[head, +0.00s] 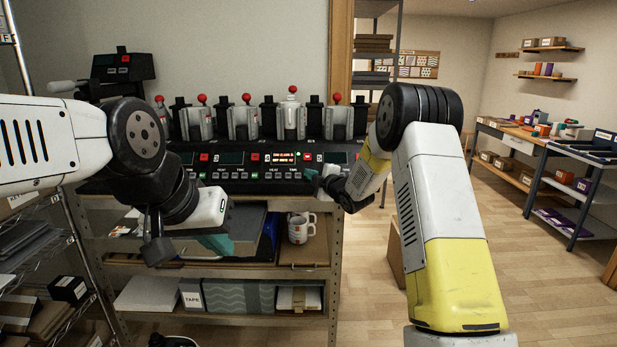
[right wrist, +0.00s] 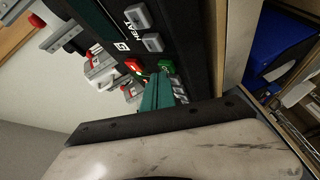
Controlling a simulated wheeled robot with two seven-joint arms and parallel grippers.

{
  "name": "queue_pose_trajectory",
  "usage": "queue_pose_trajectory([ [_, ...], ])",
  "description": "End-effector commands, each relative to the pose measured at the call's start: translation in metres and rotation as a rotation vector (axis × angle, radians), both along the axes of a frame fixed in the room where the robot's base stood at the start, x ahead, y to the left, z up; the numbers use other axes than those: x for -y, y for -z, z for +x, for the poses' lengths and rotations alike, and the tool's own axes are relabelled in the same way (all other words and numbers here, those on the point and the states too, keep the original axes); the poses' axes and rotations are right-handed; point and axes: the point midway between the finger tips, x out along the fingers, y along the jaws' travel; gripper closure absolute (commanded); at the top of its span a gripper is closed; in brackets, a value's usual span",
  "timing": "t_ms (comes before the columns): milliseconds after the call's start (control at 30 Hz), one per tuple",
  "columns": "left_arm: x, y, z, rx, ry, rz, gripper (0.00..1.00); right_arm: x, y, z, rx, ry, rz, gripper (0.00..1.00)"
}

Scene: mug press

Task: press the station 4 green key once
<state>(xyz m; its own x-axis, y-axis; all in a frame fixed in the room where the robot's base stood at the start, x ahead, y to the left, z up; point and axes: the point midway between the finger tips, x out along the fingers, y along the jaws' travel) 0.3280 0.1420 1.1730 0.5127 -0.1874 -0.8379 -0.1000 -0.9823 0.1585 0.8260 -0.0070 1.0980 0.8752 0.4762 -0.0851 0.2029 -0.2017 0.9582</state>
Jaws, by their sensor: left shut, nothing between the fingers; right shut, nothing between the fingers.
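The black press panel (head: 240,178) stands on a shelf in the head view, with a row of stations. Station 4's display (head: 284,157) is lit, and its red key (head: 307,157) shows to the right. The green key (right wrist: 166,66) shows in the right wrist view, beside the red key (right wrist: 134,66). My right gripper (head: 316,178) is shut and empty at the panel front. Its teal fingertips (right wrist: 160,77) are right at the green key; I cannot tell whether they touch. My left gripper (head: 217,243) is shut and empty, low in front of the shelf.
Grey keys (right wrist: 152,42) and a label reading 5 lie close to the green key. Red-knobbed levers (head: 243,115) rise above the panel. A white mug (head: 298,229) stands on the shelf below. Open floor (head: 360,290) lies to the right.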

Motion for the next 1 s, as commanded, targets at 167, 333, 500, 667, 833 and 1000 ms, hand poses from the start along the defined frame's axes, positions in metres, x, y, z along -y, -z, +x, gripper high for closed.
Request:
queue_pose_trajectory([
  [167, 0.0, 0.0, 0.0, 0.0, 0.0, 0.0, 1.0, 0.0001, 0.0014, 0.0017, 0.0, 0.0, 0.0, 1.0],
  [333, 0.0, 0.0, 0.0, 0.0, 0.0, 0.0, 1.0, 0.0001, 0.0027, 0.0033, 0.001, 0.0, 0.0, 1.0],
  [500, 0.0, 0.0, 0.0, 0.0, 0.0, 0.0, 1.0, 0.0001, 0.0038, 0.0045, 0.0, 0.0, 0.0, 1.0],
  [667, 0.0, 0.0, 0.0, 0.0, 0.0, 0.0, 1.0, 0.0001, 0.0039, 0.0044, 0.0, 0.0, 0.0, 1.0],
  [833, 0.0, 0.0, 0.0, 0.0, 0.0, 0.0, 1.0, 0.0003, 0.0026, 0.003, 0.0, 0.0, 0.0, 1.0],
  [1000, 0.0, 0.0, 0.0, 0.0, 0.0, 0.0, 1.0, 0.0004, -0.0025, -0.0029, 0.0, 0.001, 0.0, 1.0],
])
